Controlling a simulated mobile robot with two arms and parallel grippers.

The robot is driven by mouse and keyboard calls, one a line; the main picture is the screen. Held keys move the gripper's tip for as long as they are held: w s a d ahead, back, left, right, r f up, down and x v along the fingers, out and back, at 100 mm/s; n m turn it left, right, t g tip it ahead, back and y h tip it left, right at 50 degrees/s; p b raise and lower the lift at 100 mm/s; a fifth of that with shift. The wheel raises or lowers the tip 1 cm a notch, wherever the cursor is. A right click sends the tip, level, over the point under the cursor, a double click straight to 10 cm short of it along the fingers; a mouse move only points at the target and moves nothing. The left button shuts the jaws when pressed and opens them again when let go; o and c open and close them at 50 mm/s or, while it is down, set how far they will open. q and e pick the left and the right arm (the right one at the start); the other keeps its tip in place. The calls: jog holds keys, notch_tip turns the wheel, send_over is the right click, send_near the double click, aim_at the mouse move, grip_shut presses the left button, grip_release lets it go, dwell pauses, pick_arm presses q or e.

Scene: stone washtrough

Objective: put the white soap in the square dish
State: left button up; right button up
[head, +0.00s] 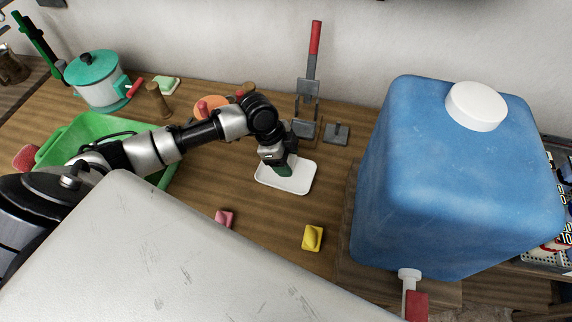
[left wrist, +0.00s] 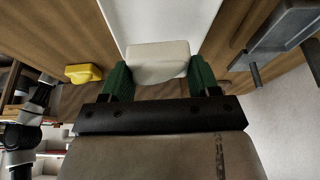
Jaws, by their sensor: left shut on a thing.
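The white soap (left wrist: 157,62) is a pale rounded block in the left wrist view, between the two green fingers of my left gripper (left wrist: 160,76). In the head view my left gripper (head: 284,170) points down over the white squarish dish (head: 298,186), and the soap is hidden behind it. The dish also fills the background above the soap in the left wrist view (left wrist: 170,20). I cannot tell whether the soap touches the dish. My right gripper is not in view.
Pink (head: 224,218) and yellow (head: 312,237) blocks lie in front of the dish. A grey metal stand with a red handle (head: 315,40) is behind it. A large blue water tank (head: 440,180) stands right, a green basin (head: 75,133) left.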

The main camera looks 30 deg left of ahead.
pick_arm(q)
jog(key=shift+w+a+f, duration=0.1)
jog(key=shift+a+f, duration=0.05)
jog(key=shift+f, duration=0.05)
notch_tip(320, 180, down, 3)
jog(key=shift+f+p, duration=0.15)
jog(key=shift+p, duration=0.2)
jog(key=shift+f, duration=0.25)
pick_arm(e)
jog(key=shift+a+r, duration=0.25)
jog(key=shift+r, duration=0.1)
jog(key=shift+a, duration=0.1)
pick_arm(q)
jog(key=shift+f, duration=0.2)
jog(key=o, duration=0.7)
jog(key=shift+o, duration=0.2)
